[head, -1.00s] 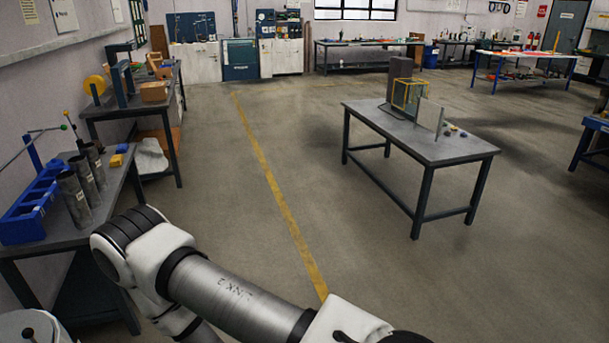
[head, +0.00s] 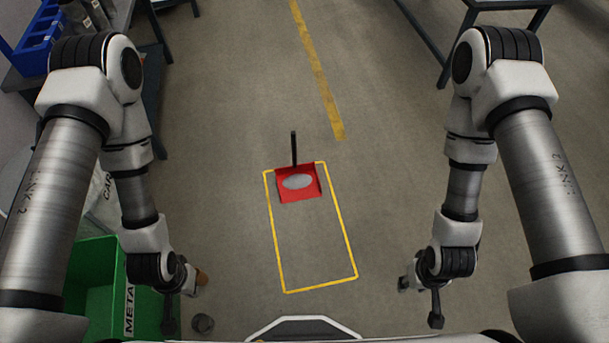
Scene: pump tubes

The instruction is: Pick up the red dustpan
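The red dustpan (head: 298,195) lies on the floor at the far end of a yellow-outlined rectangle. A pale grey oval patch or pile shows on its pan, and its dark handle (head: 294,150) points away from me. My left gripper (head: 185,318) hangs low at the left, beside the green bin and well apart from the dustpan. My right gripper (head: 420,300) hangs low at the right, also apart from the dustpan. Both grippers are small and partly hidden by my wrists, so their finger opening is unclear.
A green bin (head: 90,275) labelled METAL stands at lower left. A pale sack (head: 103,200) is behind it. A blue rack (head: 38,38) sits on a table at upper left. Table legs (head: 425,45) stand at upper right. The floor around the dustpan is clear.

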